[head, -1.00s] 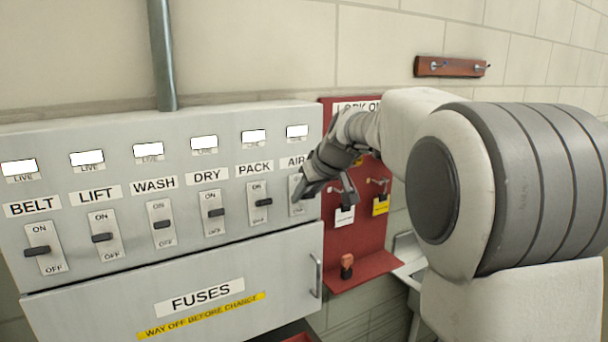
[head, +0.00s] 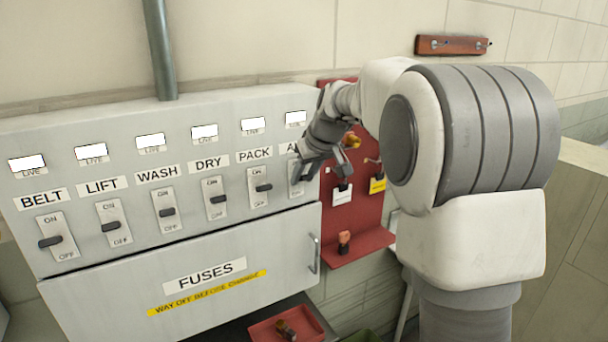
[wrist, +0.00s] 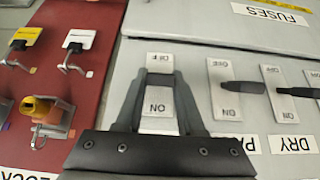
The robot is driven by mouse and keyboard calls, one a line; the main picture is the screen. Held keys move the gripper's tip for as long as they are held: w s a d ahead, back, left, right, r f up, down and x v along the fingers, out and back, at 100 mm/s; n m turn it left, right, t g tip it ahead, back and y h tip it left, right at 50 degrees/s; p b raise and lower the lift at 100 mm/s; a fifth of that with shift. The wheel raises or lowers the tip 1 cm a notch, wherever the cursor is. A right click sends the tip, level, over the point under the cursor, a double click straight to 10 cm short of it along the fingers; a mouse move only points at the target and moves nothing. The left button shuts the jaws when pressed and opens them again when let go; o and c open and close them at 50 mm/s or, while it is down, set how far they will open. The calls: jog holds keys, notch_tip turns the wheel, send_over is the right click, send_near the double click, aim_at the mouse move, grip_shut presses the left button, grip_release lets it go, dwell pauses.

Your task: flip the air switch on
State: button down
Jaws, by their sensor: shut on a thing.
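The air switch (head: 294,192) is the rightmost switch of the row on the grey panel, partly covered by my gripper (head: 302,172) in the head view. The AIR label (head: 290,149) is half hidden. In the wrist view the air switch plate (wrist: 158,100) appears upside down, OFF at the top and ON at the bottom. My gripper (wrist: 160,82) has its two dark fingers on either side of this plate, shut on the switch's lever.
The pack switch (head: 259,187) is close to the left of the air switch. A red lockout board (head: 350,215) with hooks and tags is close on the right. The fuse cover (head: 190,280) is below, with its handle (head: 315,254) at the right. A red tray (head: 262,331) is lower still.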

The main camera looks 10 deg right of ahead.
jog(key=c, duration=0.5)
grip_release()
jog(key=b+v, duration=0.2)
jog(key=v, duration=1.5)
jog(key=shift+s+r, duration=0.2)
jog(key=shift+f, duration=0.1)
jog(key=s+a+f+m+b, duration=0.1)
jog(key=s+f, duration=0.7)
jog(key=s, duration=0.1)
jog(key=s+f+m+h+b, duration=0.1)
jog(key=s+f+b, duration=0.1)
jog(key=s+f, duration=0.5)
jog(key=s+a+f+m+h+b, duration=0.1)
jog(key=s+f, duration=0.7)
jog(key=s, duration=0.3)
jog(key=shift+s+a+f+m+g+b, duration=0.3)
jog(key=shift+a+b, duration=0.05)
